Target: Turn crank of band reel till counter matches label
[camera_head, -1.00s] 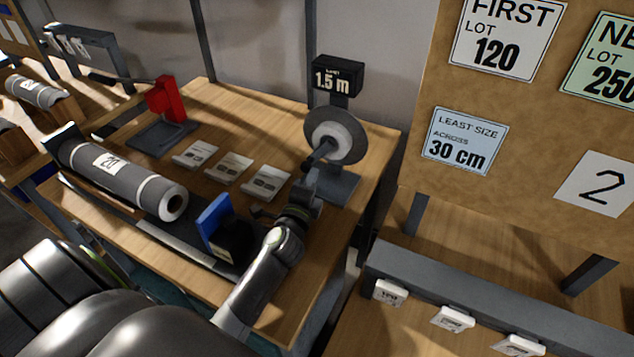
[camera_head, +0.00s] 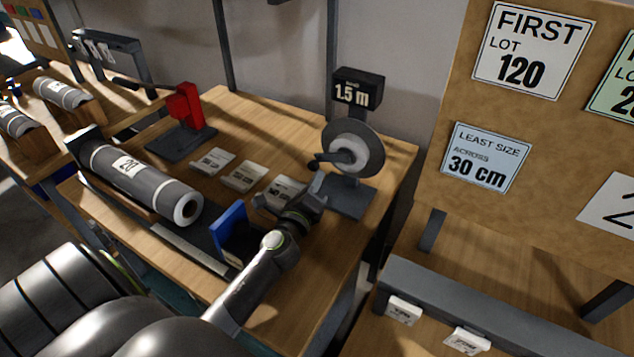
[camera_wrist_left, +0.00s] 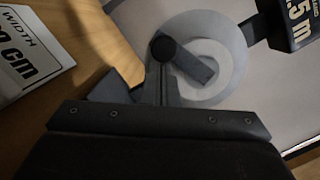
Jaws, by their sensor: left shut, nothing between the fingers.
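The band reel (camera_head: 366,142) stands at the table's back right, a grey disc with a pale roll, also in the left wrist view (camera_wrist_left: 230,35). Its crank (camera_head: 325,158) points left in the head view; its dark round knob (camera_wrist_left: 163,47) shows in the wrist view. The black counter (camera_head: 358,90) above reads 1.5 m; the wrist view cuts off part of it (camera_wrist_left: 292,24). My left gripper (camera_head: 317,186) is shut and empty, just below the crank knob; its fingertips (camera_wrist_left: 160,75) look close to it. I cannot tell whether they touch. My right gripper is out of view.
Several white cards (camera_head: 243,176) lie left of the reel. A grey roll marked 20 (camera_head: 150,185), a blue block (camera_head: 229,227) and a red device (camera_head: 186,108) stand further left. A signboard (camera_head: 455,100) rises at the right, with FIRST LOT 120 and LEAST SIZE 30 cm signs.

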